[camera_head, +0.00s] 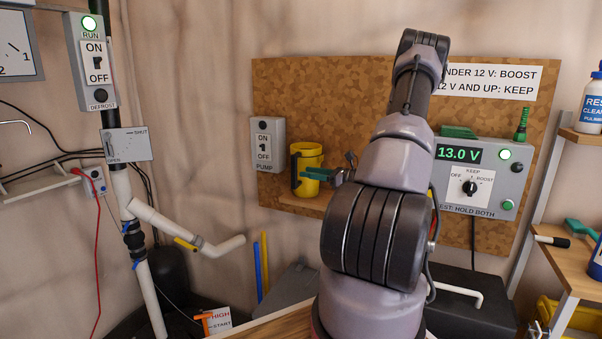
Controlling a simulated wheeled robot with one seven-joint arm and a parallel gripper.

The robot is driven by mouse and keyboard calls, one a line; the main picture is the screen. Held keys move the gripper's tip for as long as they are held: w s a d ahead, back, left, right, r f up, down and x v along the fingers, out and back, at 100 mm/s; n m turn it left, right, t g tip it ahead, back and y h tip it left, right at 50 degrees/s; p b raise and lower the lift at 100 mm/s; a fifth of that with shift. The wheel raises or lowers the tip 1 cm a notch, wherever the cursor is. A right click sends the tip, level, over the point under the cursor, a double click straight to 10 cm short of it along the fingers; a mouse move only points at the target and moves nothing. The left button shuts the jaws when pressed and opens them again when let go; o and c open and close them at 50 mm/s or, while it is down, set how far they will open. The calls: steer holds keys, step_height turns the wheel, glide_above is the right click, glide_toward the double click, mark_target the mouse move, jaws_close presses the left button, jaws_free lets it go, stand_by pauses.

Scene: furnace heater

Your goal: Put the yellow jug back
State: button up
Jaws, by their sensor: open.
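The yellow jug (308,158) stands upright on a small wooden ledge (300,203) on the cork-patterned board, just right of the pump switch. Its dark handle is on the left side. My gripper (325,175) shows only in part, as green and dark pieces at the jug's right side, reaching out from behind my arm. It is open and very close to the jug. I cannot tell whether it touches the jug. My arm hides the rest of the gripper and the right part of the ledge.
The pump switch box (265,144) is left of the jug. A meter box (475,178) reading 13.0 V is right of my arm. White pipes (150,218) stand at the left. A shelf with bottles (591,102) is at the far right. The wall between pipes and board is clear.

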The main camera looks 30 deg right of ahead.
steer(key=v, duration=0.7)
steer(key=s+a+r+n+g, duration=0.2)
steer(key=a+r+n+g, duration=0.2)
steer(key=a, duration=0.3)
steer(key=s+a+r+n+g+h, duration=0.1)
steer(key=s+a+r+n+g, duration=0.2)
steer(key=a+r+n, duration=0.3)
steer(key=s+a+r+n+g, duration=0.2)
steer(key=a+r+n+g, duration=0.15)
steer(key=a, duration=0.45)
steer(key=s+a+r+n+t+h, duration=0.1)
steer(key=s+a+r+n+h, duration=0.2)
steer(key=s, duration=0.4)
steer(key=s+a+r+n+t+h, duration=0.2)
steer(key=s+a+r+n+h, duration=0.1)
steer(key=s+r+n+h, duration=0.2)
steer(key=s+r+n, duration=0.2)
steer(key=s+r, duration=0.1)
steer(key=shift+s+a+r+n, duration=0.2)
steer(key=shift+s+a+n, duration=0.05)
steer(key=shift+a+n, duration=0.1)
steer(key=shift+d+t, duration=0.1)
steer(key=shift+t, duration=0.15)
